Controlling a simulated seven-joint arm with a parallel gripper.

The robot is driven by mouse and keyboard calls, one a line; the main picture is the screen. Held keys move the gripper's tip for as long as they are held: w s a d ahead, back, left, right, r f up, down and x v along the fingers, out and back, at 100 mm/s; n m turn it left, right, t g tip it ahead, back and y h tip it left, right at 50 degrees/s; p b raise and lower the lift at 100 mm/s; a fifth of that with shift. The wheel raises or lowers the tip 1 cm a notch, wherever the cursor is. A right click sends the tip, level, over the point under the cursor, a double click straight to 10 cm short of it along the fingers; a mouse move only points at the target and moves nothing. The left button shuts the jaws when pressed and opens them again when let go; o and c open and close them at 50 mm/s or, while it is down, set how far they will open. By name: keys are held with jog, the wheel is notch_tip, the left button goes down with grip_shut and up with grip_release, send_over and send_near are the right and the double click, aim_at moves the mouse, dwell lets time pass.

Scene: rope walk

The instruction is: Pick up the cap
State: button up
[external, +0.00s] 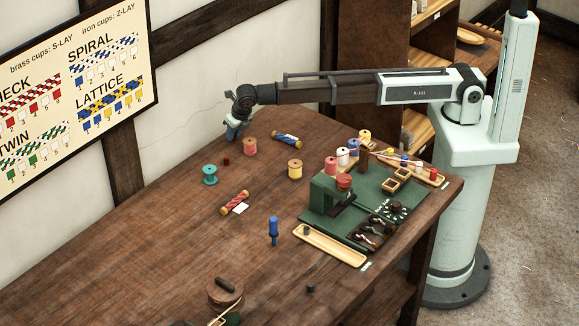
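My gripper (233,133) hangs low over the back left part of the table, beside a pink spool. It is too small and dark to tell if its fingers are open or shut.
A pink spool (250,147), teal spool (210,175) and yellow spool (295,169) stand around my gripper. Wound bobbins (285,138) lie nearby. A blue upright tool (273,231) stands mid-table. A wooden tray (330,245) and green mat (402,172) fill the right. The left middle is clear.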

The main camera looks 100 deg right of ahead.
grip_shut()
